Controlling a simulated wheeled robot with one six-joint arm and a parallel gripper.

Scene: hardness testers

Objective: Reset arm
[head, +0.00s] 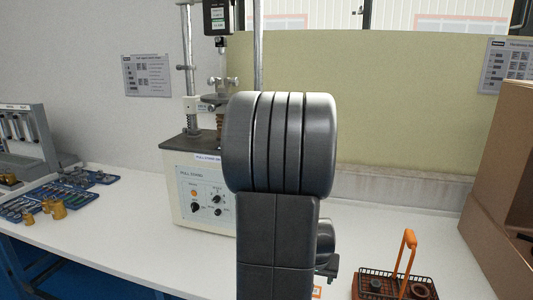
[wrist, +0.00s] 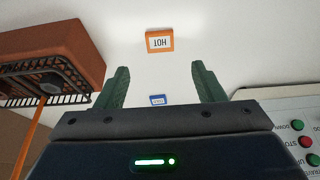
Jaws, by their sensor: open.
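My arm rises dark grey in the middle of the head view and hides part of the bench behind it. An orange-framed label reading HOT (wrist: 160,40) and a small blue label (wrist: 157,100) lie on that surface.
A pull stand tester (head: 205,190) stands behind my arm. A basket with an orange handle (head: 405,265) is at right, near cardboard boxes (head: 505,150). Blue trays of small parts (head: 60,195) lie at left. The bench front left (head: 120,235) is clear.

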